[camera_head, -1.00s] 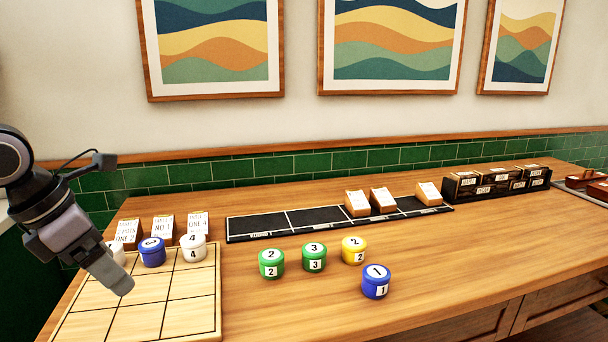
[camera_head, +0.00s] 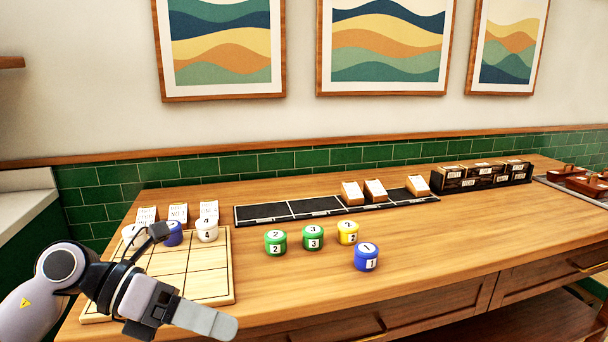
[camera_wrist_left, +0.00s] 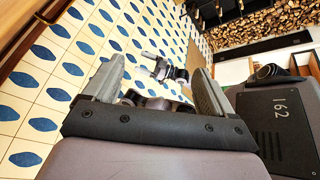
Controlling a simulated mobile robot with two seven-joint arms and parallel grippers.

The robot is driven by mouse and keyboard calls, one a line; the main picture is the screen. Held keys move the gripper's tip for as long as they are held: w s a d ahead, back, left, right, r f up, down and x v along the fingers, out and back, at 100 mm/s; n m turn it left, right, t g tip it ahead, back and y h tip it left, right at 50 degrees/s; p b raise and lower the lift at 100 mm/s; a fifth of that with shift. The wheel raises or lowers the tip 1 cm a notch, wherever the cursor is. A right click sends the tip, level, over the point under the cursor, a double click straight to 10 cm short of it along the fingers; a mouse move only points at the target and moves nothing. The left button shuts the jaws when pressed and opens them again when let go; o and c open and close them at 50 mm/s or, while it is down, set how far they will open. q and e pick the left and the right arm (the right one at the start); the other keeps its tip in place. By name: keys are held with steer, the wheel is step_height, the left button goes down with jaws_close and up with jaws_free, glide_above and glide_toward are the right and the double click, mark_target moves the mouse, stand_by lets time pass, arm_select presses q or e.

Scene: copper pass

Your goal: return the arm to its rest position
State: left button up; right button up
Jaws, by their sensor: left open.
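My left arm comes in from the left in the head view. Its gripper (camera_head: 210,322) is in front of the near edge of the wooden grid board (camera_head: 205,286). In the left wrist view the two fingers of this gripper (camera_wrist_left: 155,85) stand apart with nothing between them. Beyond them are a patterned tile floor (camera_wrist_left: 60,75) and a dark jointed piece that looks like part of my own body. My right gripper cannot be made out in the head view.
A white pot (camera_head: 206,230) and a blue pot (camera_head: 174,233) stand at the board's back row. Green pots (camera_head: 275,243), a yellow pot (camera_head: 348,232) and a blue pot numbered 1 (camera_head: 366,257) stand on the counter (camera_head: 450,230). A black strip (camera_head: 290,211) lies behind.

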arm_select(q)
steer(key=w+a+f+n+t+y+p, duration=0.15)
steer(key=f+n+t, duration=0.25)
steer(key=n+t, duration=0.8)
steer(key=a+f+n+t+y+p, duration=0.15)
steer(key=f+n+t, duration=0.4)
steer(key=n, duration=1.25)
steer(key=s+a+f+n+g+y, duration=0.2)
steer(key=s+f+n, duration=0.4)
steer(key=f, duration=0.4)
steer(key=s+a+f+n+g+y, duration=0.3)
steer(key=s+f+n+g+y, duration=0.2)
steer(key=s+f, duration=0.3)
step_height(320, 180, down, 3)
steer(key=shift+s+a+r+n+y, duration=0.15)
steer(key=shift+s+n+y, duration=0.25)
steer(key=shift+n+y, duration=0.15)
arm_select(e)
steer(key=r, duration=0.3)
steer(key=shift+s, duration=0.2)
steer(key=shift+o, duration=0.3)
steer(key=shift+r, duration=0.1)
